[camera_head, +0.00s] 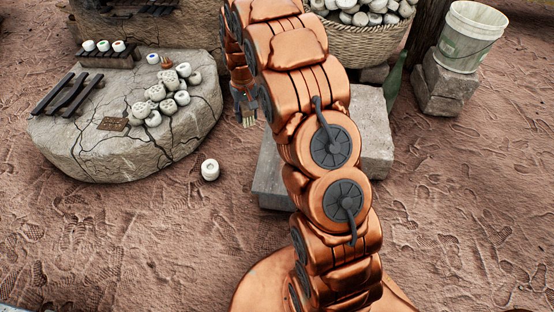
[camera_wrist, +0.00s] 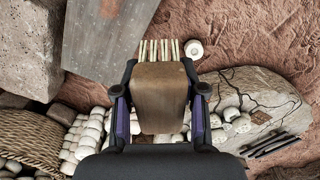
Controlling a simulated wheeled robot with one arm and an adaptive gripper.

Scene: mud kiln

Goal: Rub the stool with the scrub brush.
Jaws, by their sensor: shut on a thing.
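My gripper (camera_wrist: 160,82) is shut on the scrub brush (camera_wrist: 160,105), a brown wooden block with pale bristles pointing to the top of the wrist view. In the head view my gripper (camera_head: 243,97) is partly hidden behind my arm, and the brush's bristles (camera_head: 248,119) point down. The brush appears left of and above the block; I cannot make out contact.
A cracked round stone (camera_head: 85,145) at left bears small pale pots, dark bars and a rack. One white pot (camera_head: 210,170) sits on the ground near it. Behind are a full wicker basket (camera_head: 360,42), a green bottle (camera_head: 393,85) and a bucket (camera_head: 468,38) on stone blocks.

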